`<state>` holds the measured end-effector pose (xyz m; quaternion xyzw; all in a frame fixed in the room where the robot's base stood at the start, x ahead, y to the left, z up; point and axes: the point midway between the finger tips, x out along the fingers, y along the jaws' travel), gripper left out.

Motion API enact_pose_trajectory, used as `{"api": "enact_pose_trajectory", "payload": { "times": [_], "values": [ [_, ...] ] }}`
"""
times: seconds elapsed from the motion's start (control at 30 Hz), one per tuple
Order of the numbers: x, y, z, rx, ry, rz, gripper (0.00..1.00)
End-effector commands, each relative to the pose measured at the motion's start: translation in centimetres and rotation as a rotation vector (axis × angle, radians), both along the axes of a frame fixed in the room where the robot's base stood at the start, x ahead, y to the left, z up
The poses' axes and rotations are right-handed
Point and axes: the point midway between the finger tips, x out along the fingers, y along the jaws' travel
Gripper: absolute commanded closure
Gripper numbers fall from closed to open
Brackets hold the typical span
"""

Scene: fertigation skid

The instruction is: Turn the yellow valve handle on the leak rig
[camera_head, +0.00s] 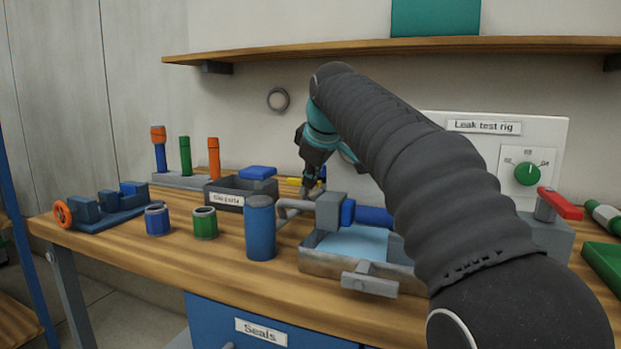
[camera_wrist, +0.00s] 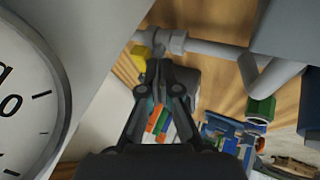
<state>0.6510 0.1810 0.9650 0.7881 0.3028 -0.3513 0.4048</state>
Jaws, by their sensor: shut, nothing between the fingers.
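The yellow valve handle (camera_wrist: 141,57) shows in the wrist view as a small yellow piece beside a grey pipe fitting (camera_wrist: 178,41). My gripper (camera_wrist: 160,64) is shut and empty, its fingertips just right of the handle; I cannot tell if they touch it. In the head view a bit of yellow (camera_head: 294,181) shows by my gripper (camera_head: 308,190), which points down behind the rig's grey pipe. My gripper hides part of the handle there. The leak rig's tray (camera_head: 330,265) holds blue water, with a grey and blue pipe assembly above it.
A large round dial (camera_wrist: 25,105) is close at the left in the wrist view. A blue cylinder (camera_head: 260,230), a green cup (camera_head: 204,223) and a dark bin (camera_head: 240,193) stand left of the tray. A red-handled valve (camera_head: 560,204) is at right. A shelf (camera_head: 400,46) runs above.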

Motion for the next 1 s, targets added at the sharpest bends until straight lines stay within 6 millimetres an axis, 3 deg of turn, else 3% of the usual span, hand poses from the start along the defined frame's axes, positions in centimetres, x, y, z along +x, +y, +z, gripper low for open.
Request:
{"api": "enact_pose_trajectory", "payload": {
  "times": [0.7,1.0],
  "values": [
    [0.2,-1.0,0.0,0.000,-0.001,0.000,1.00],
    [-2.5,-0.2,-0.1,0.001,-0.002,0.001,1.00]
  ]
}}
